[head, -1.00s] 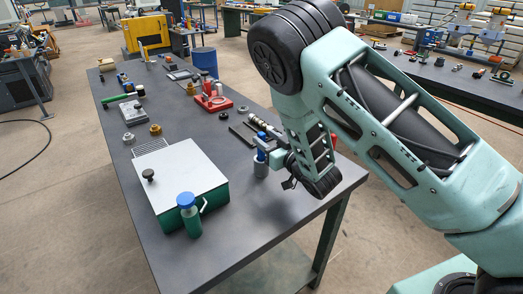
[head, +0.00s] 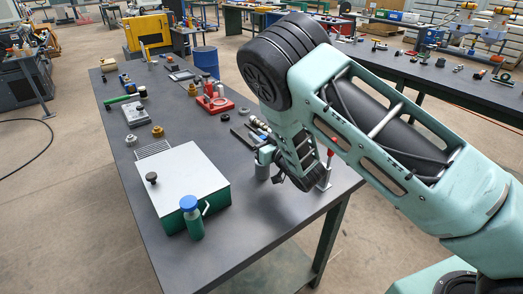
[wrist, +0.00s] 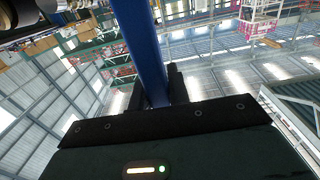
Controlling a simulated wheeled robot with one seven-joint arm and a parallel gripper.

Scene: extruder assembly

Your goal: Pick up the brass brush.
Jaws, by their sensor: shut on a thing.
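My gripper (wrist: 156,95) is shut on a blue bar (wrist: 146,45) in the wrist view. This bar looks like the brush's handle; no brass bristles show. In the head view my gripper (head: 266,154) is low over the near right part of the table, at a grey cylindrical holder (head: 262,172). My wrist hides the held part there, and I cannot tell whether the brush is clear of the holder.
A white-topped green box (head: 180,175) and a green bottle with a blue cap (head: 191,218) stand left of my gripper. A red tray (head: 214,104) and small parts lie farther back. A red-handled clamp (head: 328,165) stands just right of my wrist.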

